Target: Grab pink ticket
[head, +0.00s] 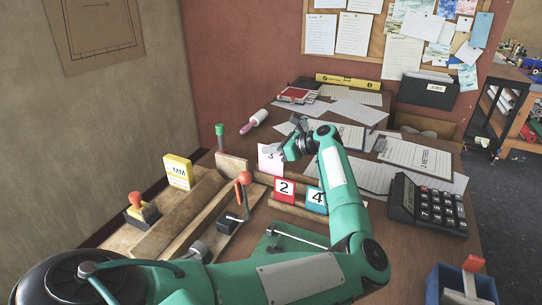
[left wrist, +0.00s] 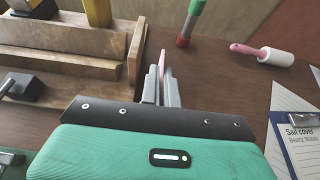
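The pale pink ticket (head: 270,158) stands upright in the head view, left of the red and teal number tickets; part of a dark figure shows on it. My left gripper (head: 290,149) is at its right edge. In the left wrist view the pink ticket (left wrist: 162,62) shows edge-on as a thin pink strip between the two grey fingers of my left gripper (left wrist: 161,85). The fingers are close together on either side of it, with hardly any gap. The red ticket (head: 284,190) marked 2 and the teal ticket (head: 316,199) marked 4 stand in front. My right gripper is out of view.
Wooden racks (head: 190,215) with stamps and a yellow card (head: 178,172) stand at the left.

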